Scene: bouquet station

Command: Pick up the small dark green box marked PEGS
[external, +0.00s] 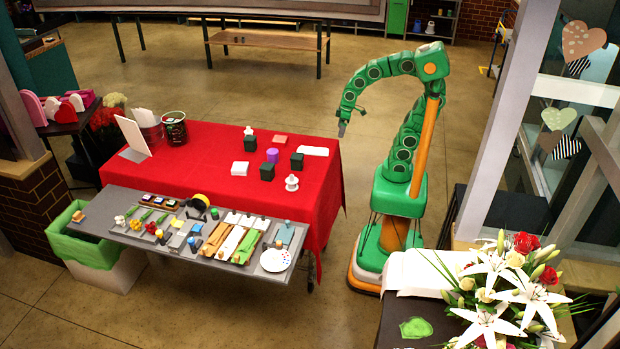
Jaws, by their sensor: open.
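Several small items stand on the red cloth table (215,160). Among them are three small dark boxes: one at the back (250,144), one in front (267,172) and one to the right (297,161). They look dark green to black. No marking is readable at this size, so I cannot tell which is marked PEGS. My gripper (341,129) hangs above the table's right end, to the right of the boxes and apart from them. It is open and holds nothing visible.
A purple cylinder (272,155), a white bottle (292,183), white blocks (240,168) and a folded white cloth (313,151) stand close to the boxes. A grey tool board (120,192) fills the front. The cloth's left-centre is fairly clear.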

